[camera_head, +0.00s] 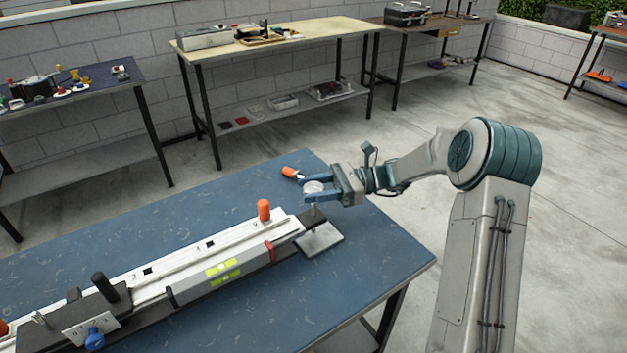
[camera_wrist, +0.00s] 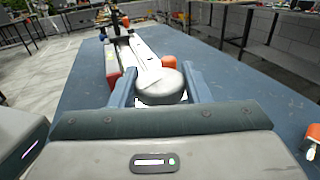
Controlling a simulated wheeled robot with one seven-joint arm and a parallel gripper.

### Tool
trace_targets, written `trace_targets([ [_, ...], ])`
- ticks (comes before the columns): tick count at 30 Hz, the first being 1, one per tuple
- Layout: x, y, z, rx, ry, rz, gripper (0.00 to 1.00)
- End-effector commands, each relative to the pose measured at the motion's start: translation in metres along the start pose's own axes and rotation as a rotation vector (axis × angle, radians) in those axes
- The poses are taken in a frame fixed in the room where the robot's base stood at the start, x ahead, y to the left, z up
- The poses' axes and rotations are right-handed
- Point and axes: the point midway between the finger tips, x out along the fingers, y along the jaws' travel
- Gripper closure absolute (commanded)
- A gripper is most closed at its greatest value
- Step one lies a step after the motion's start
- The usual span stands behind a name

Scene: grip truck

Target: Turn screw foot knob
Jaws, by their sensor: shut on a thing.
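The screw foot knob is a round silver-grey disc (camera_wrist: 160,86). In the head view the knob (camera_head: 314,187) sits on a thin stem at the near right end of a long rail-like device (camera_head: 215,270). My gripper (camera_head: 309,189) reaches in from the right, level with the knob. In the wrist view the two blue fingers of my gripper (camera_wrist: 162,88) stand on either side of the knob, shut on it. A grey square plate (camera_head: 320,239) lies on the table below the knob. The stem's lower end is too small to make out.
The device lies along the blue table (camera_head: 370,275), with an orange knob (camera_head: 264,209) upright near its end. An orange-handled thing (camera_head: 291,172) lies just behind my gripper. The table is bare to the right. Other workbenches (camera_head: 270,40) stand along the wall.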

Motion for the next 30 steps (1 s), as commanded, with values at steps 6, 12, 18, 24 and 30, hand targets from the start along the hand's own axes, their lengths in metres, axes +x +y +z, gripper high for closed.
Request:
trace_targets([
  [6,-0.0001,0.0001,0.0004,0.001,0.000,0.055,0.80],
  [12,-0.0002,0.0001,0.0000,-0.001,-0.001,0.066,0.80],
  [18,-0.0001,0.0001,-0.0001,-0.001,-0.001,0.065,0.80],
  [24,-0.0001,0.0001,0.0000,-0.001,-0.001,0.065,0.36],
  [30,-0.0002,0.0000,0.0000,-0.001,-0.001,0.064,0.36],
])
